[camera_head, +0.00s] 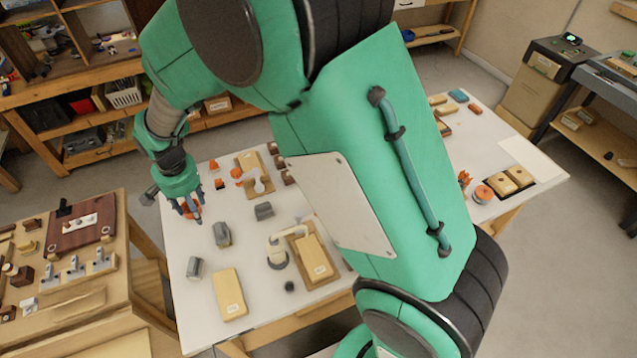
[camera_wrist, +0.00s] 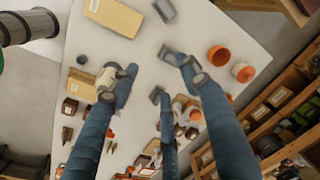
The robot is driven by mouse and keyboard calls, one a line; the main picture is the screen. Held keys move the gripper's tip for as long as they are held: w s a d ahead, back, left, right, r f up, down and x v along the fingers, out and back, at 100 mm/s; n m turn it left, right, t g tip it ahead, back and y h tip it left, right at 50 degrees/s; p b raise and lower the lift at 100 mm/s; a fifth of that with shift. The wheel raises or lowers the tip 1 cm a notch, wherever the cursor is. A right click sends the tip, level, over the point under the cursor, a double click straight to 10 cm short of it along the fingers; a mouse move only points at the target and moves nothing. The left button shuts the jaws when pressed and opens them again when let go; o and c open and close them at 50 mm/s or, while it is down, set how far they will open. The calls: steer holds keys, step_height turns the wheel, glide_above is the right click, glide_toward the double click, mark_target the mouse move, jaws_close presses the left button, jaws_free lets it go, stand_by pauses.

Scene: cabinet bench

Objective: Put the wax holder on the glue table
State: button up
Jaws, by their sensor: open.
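My gripper (camera_head: 190,210) hangs over the back left part of the white table (camera_head: 262,318). In the wrist view its blue fingers (camera_wrist: 150,80) are spread open with nothing between them. I cannot tell for sure which piece is the wax holder. Small orange cups stand to the right of the fingers: a larger one (camera_wrist: 219,55) and a smaller one (camera_wrist: 242,72). Grey blocks stand on the table in front of my gripper, one upright (camera_head: 222,235) and one nearer the left edge (camera_head: 194,267). No readable label marks the glue table.
A wooden bench (camera_head: 85,300) with tools stands left of the table across a narrow gap. A pale box (camera_head: 229,293) and a labelled block (camera_head: 313,257) lie on the table's front half. My arm hides the table's middle. Shelves (camera_head: 75,70) stand behind.

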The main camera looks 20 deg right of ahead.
steer(key=s+d+r+n+t, duration=0.1)
steer(key=s+d+r, duration=0.3)
steer(key=d+r, duration=0.55)
steer(key=s+d+r+n+t, duration=0.1)
steer(key=s+d+r, duration=0.4)
steer(key=d+r, duration=0.4)
steer(key=s+d+r+t, duration=0.1)
steer(key=s+d+r, duration=0.1)
steer(key=s+d, duration=0.2)
steer(key=s+d+r+n, duration=0.1)
steer(key=s+d+r, duration=0.2)
steer(key=s, duration=0.6)
steer(key=s+d+r+t, duration=0.1)
steer(key=s+d+r, duration=0.1)
steer(key=s+d, duration=0.3)
steer(key=shift+s+r+n+t+h, duration=0.3)
steer(key=shift+s, duration=0.5)
step_height(320, 180, down, 8)
steer(key=b, duration=0.7)
steer(key=shift+r+b, duration=0.15)
steer(key=shift+b, duration=0.25)
